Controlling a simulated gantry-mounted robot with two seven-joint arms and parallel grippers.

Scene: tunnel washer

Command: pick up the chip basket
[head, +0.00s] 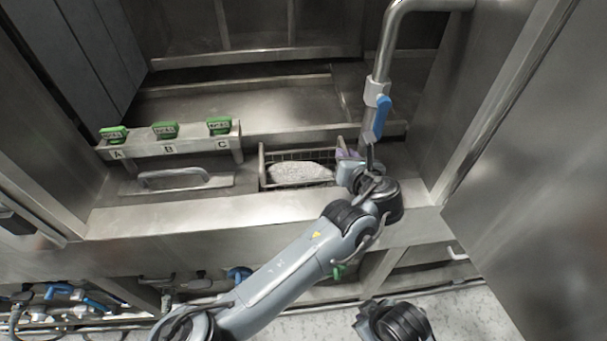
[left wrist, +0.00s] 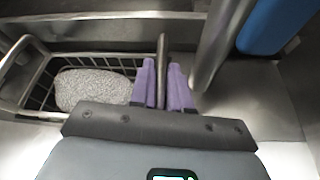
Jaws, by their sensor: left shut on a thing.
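The chip basket (head: 262,167) is a small wire basket with a metal frame and a raised loop at each end. It sits in the steel recess and holds a pale grey speckled mass (head: 300,172). In the left wrist view the basket (left wrist: 95,57) is at the left. My left gripper (head: 347,155) is at the basket's right end. Its purple fingers (left wrist: 166,85) are shut on the upright metal end loop (left wrist: 162,58), one on each side. I cannot see a gap under the basket.
A steel pipe (head: 385,50) with a blue lever (head: 381,117) stands right beside my left gripper. Left of the basket are a lid with a bar handle (head: 172,175) and a rack (head: 190,146) with green tags A, B, C. A steel ledge (head: 200,208) runs in front.

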